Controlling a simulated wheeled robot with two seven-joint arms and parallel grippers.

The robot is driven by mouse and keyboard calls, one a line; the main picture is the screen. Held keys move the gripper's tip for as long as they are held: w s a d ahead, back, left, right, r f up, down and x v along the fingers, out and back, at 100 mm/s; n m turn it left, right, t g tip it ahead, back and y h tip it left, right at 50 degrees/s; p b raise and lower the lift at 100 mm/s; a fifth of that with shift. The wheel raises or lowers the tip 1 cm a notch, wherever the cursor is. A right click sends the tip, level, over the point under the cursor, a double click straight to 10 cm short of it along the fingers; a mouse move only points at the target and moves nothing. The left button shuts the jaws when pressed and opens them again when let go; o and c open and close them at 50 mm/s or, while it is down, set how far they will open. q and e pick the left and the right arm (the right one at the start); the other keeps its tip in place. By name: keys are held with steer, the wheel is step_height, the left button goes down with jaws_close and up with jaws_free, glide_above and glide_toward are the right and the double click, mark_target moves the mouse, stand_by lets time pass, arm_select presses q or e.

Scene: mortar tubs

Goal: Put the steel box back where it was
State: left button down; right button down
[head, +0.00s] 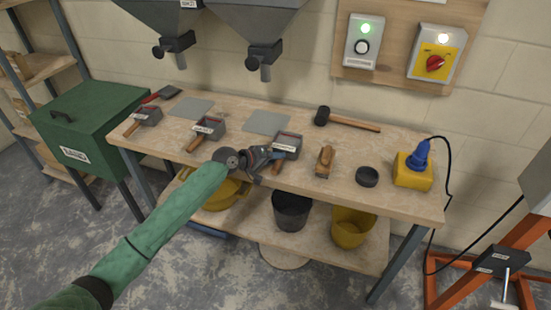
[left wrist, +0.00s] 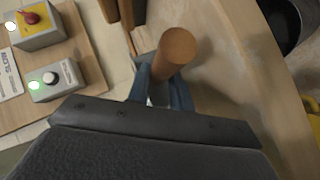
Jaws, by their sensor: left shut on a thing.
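A steel box with a wooden handle and a white label (head: 288,142) is at the front middle of the bench (head: 235,170). My left gripper (head: 272,156) reaches in from the left and is shut on its wooden handle. In the left wrist view the blue fingers (left wrist: 163,88) close around the round handle (left wrist: 178,47); most of the box is hidden there. I cannot tell whether this box touches the bench. Two similar steel boxes stand to the left, one in the middle (head: 209,126) and one at the far left (head: 149,115). My right gripper is not in view.
Two flat grey plates (head: 192,107) (head: 267,122) lie bare behind the boxes. A mallet (head: 350,120), a wooden tool (head: 325,162), a dark ring-shaped dish (head: 367,177) and a yellow-and-blue device (head: 414,170) stand right. Two hoppers (head: 255,25) (head: 160,15) hang above.

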arm_select(q)
steer(key=c, duration=1.6)
jaws_free()
steer(key=shift+f, duration=0.1)
steer(key=o, duration=0.4)
steer(key=shift+c, duration=0.2)
